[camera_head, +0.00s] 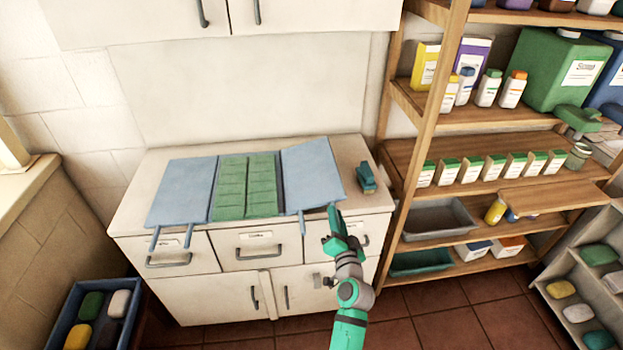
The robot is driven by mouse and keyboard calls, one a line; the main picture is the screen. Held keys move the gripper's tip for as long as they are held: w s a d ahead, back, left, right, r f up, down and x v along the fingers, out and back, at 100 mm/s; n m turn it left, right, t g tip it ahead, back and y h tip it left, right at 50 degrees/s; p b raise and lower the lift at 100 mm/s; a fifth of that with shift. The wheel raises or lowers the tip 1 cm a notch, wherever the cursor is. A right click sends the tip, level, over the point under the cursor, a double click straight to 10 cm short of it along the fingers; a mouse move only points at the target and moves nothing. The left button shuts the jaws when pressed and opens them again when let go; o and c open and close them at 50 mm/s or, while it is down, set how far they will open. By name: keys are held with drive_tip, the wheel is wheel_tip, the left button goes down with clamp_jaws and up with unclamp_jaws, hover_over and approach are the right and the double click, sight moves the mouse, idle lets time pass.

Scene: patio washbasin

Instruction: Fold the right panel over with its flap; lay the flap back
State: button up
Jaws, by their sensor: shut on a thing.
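A cloth-like case lies open on the white cabinet top. Its middle part holds green blocks (247,188) in two columns. A blue left panel (182,190) lies flat to their left. The blue right panel (312,170) lies to their right and looks slightly lifted and skewed. A narrow blue strap (302,224) hangs from the right panel over the front edge. My gripper (333,211) is at the right panel's front right corner, shut on its edge or a second strap there; the fingers hide which. I cannot make out a separate flap.
A green and dark stapler-like object (366,178) stands on the cabinet top right of the panel. A wooden shelf unit (440,110) with bottles and boxes rises close on the right. A blue crate (96,318) sits on the floor at lower left.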

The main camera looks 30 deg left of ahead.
wheel_tip(320, 180, down, 4)
drive_tip(key=shift+w+d+f, duration=0.1)
drive_tip(key=shift+d, duration=0.05)
idle(0.3)
drive_tip(key=o, duration=1.8)
drive_tip(key=shift+r+v, duration=0.35)
drive_tip(key=shift+v, duration=1.5)
drive_tip(key=shift+r+v, duration=0.35)
drive_tip(key=shift+v, duration=1.45)
drive_tip(key=shift+r+v, duration=0.35)
drive_tip(key=shift+v, duration=1.5)
drive_tip(key=shift+d, duration=0.1)
